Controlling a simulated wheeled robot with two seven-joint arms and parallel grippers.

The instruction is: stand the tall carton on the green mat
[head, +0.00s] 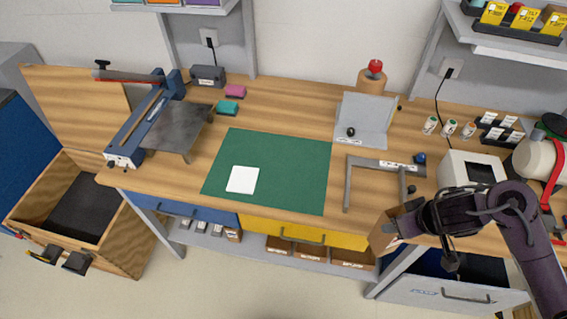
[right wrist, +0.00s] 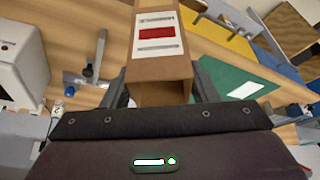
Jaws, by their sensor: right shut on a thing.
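The tall carton is brown with a white and red label. It shows in the head view (head: 382,234) at the bench's front edge, right of the mat, tilted and partly hidden by my gripper. In the right wrist view the carton (right wrist: 163,78) sits between the fingers. My right gripper (head: 408,213) is shut on it; it also shows in the right wrist view (right wrist: 164,88). The green mat (head: 290,165) lies flat mid-bench, left of the carton, and shows in the right wrist view (right wrist: 222,77). My left gripper is not in view.
A white card (head: 242,180) lies on the mat's front left. A blue guillotine (head: 145,125) is at left. A white box (head: 468,170) is near my right arm. An open wooden chest (head: 100,225) stands lower left.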

